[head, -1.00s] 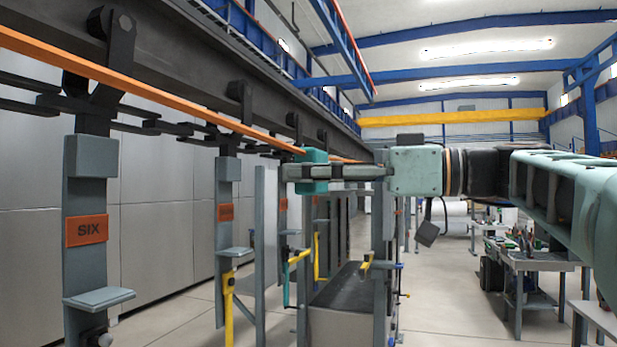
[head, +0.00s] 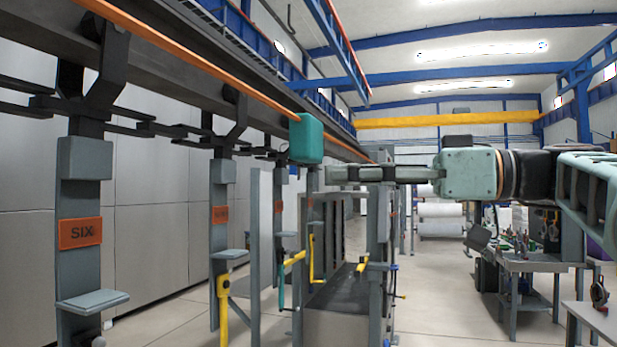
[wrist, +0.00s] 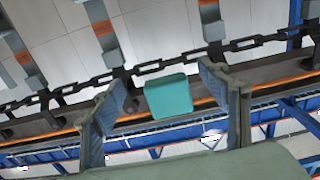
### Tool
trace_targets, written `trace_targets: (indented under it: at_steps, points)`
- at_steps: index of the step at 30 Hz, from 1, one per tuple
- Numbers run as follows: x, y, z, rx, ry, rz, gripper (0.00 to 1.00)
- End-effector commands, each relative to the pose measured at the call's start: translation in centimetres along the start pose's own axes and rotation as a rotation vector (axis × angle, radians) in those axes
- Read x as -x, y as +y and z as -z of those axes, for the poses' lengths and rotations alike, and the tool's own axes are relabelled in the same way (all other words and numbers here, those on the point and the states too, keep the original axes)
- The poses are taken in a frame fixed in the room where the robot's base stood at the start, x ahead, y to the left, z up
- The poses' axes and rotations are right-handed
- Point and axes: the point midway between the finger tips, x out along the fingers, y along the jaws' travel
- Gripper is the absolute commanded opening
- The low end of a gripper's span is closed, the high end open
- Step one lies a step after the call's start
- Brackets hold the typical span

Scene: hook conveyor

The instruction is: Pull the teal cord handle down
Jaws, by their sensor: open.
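The teal cord handle (head: 306,138) is a rounded block on the orange cord (head: 200,62), high beside the dark overhead rail. My gripper (head: 335,174) is level, open and empty in the head view, to the right of the handle and a little lower, with a gap between them. In the wrist view the handle (wrist: 168,96) appears between my two spread fingers (wrist: 161,86), beyond their tips, and nothing is held.
Grey hangers with orange plates, one reading SIX (head: 80,233), hang from the conveyor chain (head: 150,128) at left. A grey frame with yellow levers (head: 222,308) stands below. A workbench (head: 530,264) is at right. Open floor lies between.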

Motion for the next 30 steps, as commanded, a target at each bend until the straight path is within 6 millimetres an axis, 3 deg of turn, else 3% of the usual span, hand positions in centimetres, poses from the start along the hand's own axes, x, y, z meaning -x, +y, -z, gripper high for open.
trace_targets:
  at_steps: [3, 10, 26, 30]
  points:
    - [2.5, 0.1, 0.0, 0.000, -0.001, -0.004, 0.68]
    - [5.1, 0.0, 0.0, 0.000, -0.001, 0.000, 0.68]
    - [5.4, 0.0, 0.0, -0.001, -0.001, 0.001, 0.68]
    - [4.8, 0.8, -0.1, -0.030, -0.027, -0.026, 0.68]
